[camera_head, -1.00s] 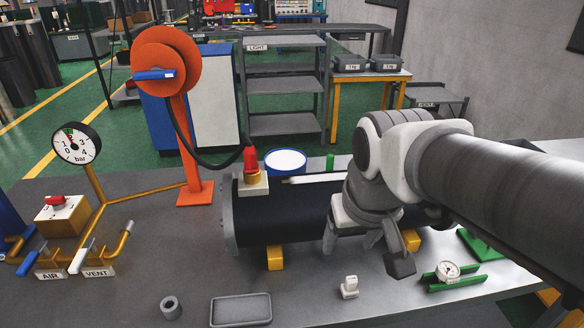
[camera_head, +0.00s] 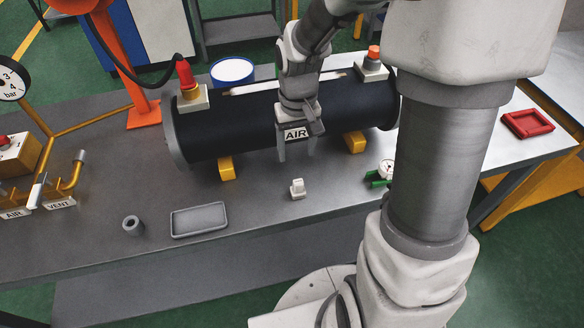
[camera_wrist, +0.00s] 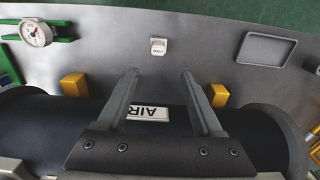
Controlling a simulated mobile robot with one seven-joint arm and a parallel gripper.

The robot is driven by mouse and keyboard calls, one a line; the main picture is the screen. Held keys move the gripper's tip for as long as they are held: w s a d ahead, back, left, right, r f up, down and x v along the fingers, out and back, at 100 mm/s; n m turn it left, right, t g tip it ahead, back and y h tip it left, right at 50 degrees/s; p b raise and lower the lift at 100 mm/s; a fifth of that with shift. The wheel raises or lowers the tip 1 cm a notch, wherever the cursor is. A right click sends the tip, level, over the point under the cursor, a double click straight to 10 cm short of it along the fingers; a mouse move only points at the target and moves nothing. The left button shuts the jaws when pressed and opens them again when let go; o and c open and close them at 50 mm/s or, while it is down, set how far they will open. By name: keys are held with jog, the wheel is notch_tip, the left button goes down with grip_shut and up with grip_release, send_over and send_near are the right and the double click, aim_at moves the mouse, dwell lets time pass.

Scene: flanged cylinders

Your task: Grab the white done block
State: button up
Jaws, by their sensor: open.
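The small white block (camera_head: 297,188) stands on the grey table in front of the dark cylinder (camera_head: 240,125). In the wrist view the white block (camera_wrist: 158,47) shows a small dark label, too small to read surely, beyond the fingertips. My gripper (camera_head: 298,155) is in front of the cylinder's near side, pointing down, behind and above the block. In the wrist view my gripper (camera_wrist: 160,73) has its two fingers spread with nothing between the tips. The block lies roughly in line with the gap and is apart from the fingers.
A grey tray (camera_head: 199,220) and a small grey ring (camera_head: 133,226) lie left of the block. A gauge on a green holder (camera_head: 378,179) is to the right. Yellow supports (camera_head: 226,168) hold the cylinder. The table around the block is clear.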

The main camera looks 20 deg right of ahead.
aim_at(298, 182)
notch_tip(298, 182, down, 8)
jog(key=shift+r, duration=0.1)
jog(key=f, duration=0.4)
jog(key=shift+s+d+b, duration=0.2)
jog(key=shift+d+b, duration=0.05)
jog(key=shift+b, duration=0.05)
jog(key=shift+f, duration=0.6)
jog(key=shift+c, duration=0.3)
grip_shut()
